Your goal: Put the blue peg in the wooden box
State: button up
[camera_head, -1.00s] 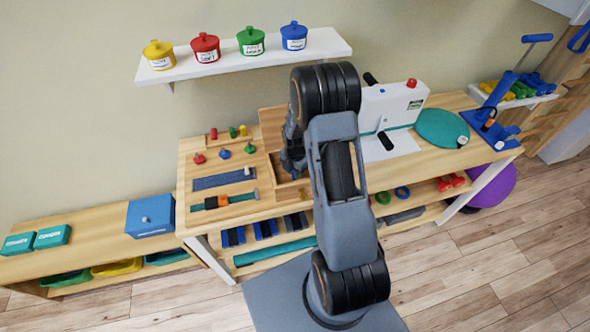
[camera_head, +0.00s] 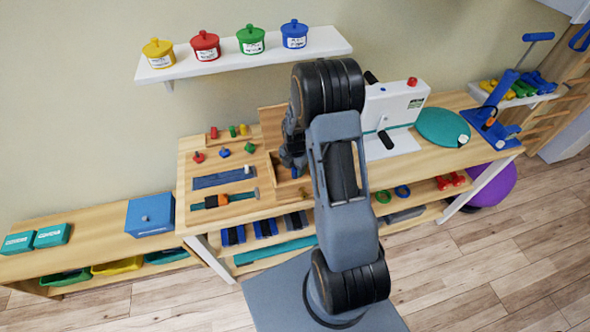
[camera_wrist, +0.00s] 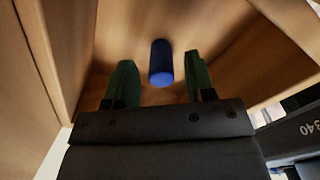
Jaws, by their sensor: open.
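The wooden box (camera_head: 283,194) stands open on the table with its lid raised at the back, and my arm hides part of it. My gripper (camera_wrist: 158,78) is inside the box, fingers open, with wooden walls around it in the wrist view. The blue peg (camera_wrist: 161,61), a short dark-blue cylinder, shows between and just beyond the two green fingertips, with a gap on each side. It is within the box walls; I cannot tell whether it touches the floor. In the head view my arm mostly hides the peg and fingertips.
Left of the box are small coloured knobs (camera_head: 224,152), a blue strip (camera_head: 220,178) and a strap (camera_head: 215,201). A white device (camera_head: 395,110) stands close on the right. A shelf with coloured pots (camera_head: 250,58) hangs above.

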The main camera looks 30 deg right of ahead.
notch_tip(320, 180, up, 11)
jog(key=b, duration=0.2)
jog(key=s+a+r+m+t, duration=0.2)
jog(key=s+a+r+m, duration=0.2)
jog(key=s+r+m, duration=0.3)
jog(key=s+a+r+m+t, duration=0.2)
jog(key=s+a+r+m, duration=0.3)
jog(key=s+m, duration=0.4)
jog(key=r+m, duration=0.1)
jog(key=m, duration=0.6)
jog(key=shift+s+a+r+t, duration=0.25)
jog(key=shift+a+r+t, duration=0.05)
jog(key=shift+r, duration=0.1)
